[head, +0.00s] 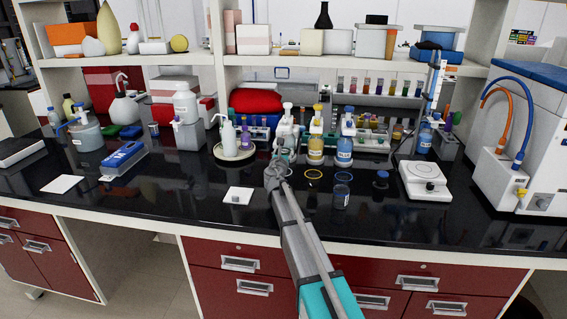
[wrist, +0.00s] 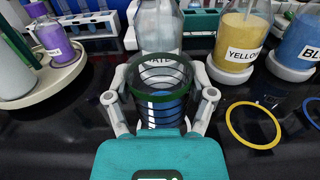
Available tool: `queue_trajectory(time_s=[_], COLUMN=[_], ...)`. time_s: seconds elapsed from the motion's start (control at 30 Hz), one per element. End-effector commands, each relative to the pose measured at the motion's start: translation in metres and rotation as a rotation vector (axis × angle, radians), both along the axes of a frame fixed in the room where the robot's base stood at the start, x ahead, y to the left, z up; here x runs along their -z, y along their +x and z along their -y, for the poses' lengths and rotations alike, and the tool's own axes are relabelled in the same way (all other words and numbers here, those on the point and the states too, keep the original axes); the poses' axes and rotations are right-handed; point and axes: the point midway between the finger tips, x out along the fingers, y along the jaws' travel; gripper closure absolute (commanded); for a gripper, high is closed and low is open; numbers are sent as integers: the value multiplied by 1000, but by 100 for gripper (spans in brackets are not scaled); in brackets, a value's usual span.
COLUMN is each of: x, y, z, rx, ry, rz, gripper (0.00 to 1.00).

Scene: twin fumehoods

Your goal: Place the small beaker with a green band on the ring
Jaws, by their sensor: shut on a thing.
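The small clear beaker with a green band (wrist: 160,70) is between the fingers of my gripper (wrist: 162,100) in the wrist view. The gripper is shut on it, and the band runs around the beaker's top. In the head view my gripper (head: 277,165) hides most of the beaker. Some blue shows low through the glass; I cannot tell what it is. A yellow ring (wrist: 231,127) lies flat on the black counter, right of the gripper and apart from it. The ring also shows in the head view (head: 313,180), right of my gripper.
Behind the beaker stand a clear labelled bottle (wrist: 158,28), a yellow bottle (wrist: 241,38) and a blue one (wrist: 302,40). A purple bottle (wrist: 52,40) stands on a round tray at left. Another glass (head: 341,196) and a white balance (head: 424,182) stand right of the ring.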

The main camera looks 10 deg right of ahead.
Motion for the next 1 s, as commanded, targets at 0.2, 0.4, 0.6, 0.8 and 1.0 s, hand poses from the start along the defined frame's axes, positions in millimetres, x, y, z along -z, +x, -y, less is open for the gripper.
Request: queue_trajectory(time_s=[0.2, 0.4, 0.6, 0.8, 1.0], x=[23, 31, 30, 31, 33], y=[0, 0, 0, 0, 0], z=[0, 0, 1, 1, 1], rx=[0, 0, 1, 1, 1], ry=[0, 0, 0, 0, 0], rz=[0, 0, 0, 0, 0], gripper=[78, 78, 78, 78, 14])
